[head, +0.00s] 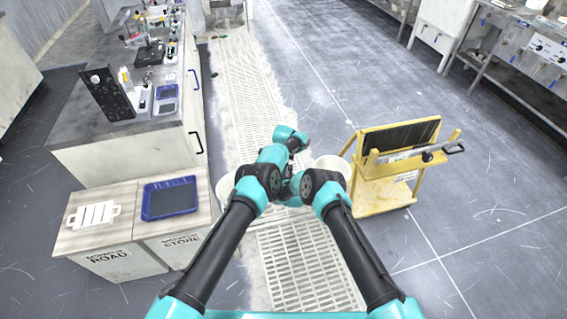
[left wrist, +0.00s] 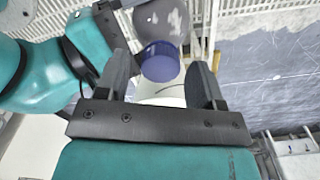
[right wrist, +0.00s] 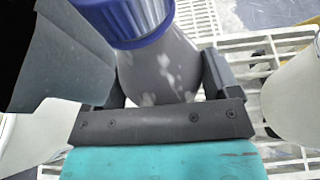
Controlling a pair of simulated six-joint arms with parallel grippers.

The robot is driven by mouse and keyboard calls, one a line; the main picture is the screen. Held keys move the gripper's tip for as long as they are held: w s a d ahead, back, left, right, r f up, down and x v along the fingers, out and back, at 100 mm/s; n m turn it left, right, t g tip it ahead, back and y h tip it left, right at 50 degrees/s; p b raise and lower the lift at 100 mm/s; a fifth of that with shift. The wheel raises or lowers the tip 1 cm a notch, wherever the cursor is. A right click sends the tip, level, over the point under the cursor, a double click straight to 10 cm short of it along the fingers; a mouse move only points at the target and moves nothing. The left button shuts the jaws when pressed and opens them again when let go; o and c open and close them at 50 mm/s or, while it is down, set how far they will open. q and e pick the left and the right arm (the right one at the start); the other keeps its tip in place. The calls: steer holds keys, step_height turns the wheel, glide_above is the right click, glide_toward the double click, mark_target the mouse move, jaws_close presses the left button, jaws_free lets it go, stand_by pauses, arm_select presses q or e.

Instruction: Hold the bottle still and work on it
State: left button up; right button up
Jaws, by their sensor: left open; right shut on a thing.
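The bottle is grey with pale blotches and has a blue cap. In the right wrist view my right gripper (right wrist: 165,78) is shut on the bottle's grey body (right wrist: 160,68), with the blue cap (right wrist: 128,18) at the top. In the left wrist view the blue cap (left wrist: 160,62) shows between the fingers of my left gripper (left wrist: 159,68), which is open. The grey body (left wrist: 160,20) lies beyond the cap. I cannot tell whether the left fingers touch the cap. In the head view my arms hide the bottle.
White buckets (head: 226,187) stand below my arms on pale slatted floor grating (head: 300,268). A yellow cart (head: 385,185) is on the right.

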arm_select(q)
steer(key=shift+c, duration=0.2)
steer(key=c, duration=0.9)
steer(key=n, duration=0.5)
steer(key=shift+n, duration=0.3)
steer(key=shift+c, duration=0.2)
steer(key=n, duration=0.4)
steer(key=shift+d+r+n, duration=0.1)
steer(key=shift+d+n, duration=0.05)
steer(key=shift+n, duration=0.15)
arm_select(e)
steer(key=shift+s+a, duration=0.1)
steer(key=shift+a, duration=0.1)
arm_select(q)
steer(key=o, duration=1)
arm_select(e)
steer(key=shift+d, duration=0.1)
arm_select(q)
steer(key=shift+s, duration=0.1)
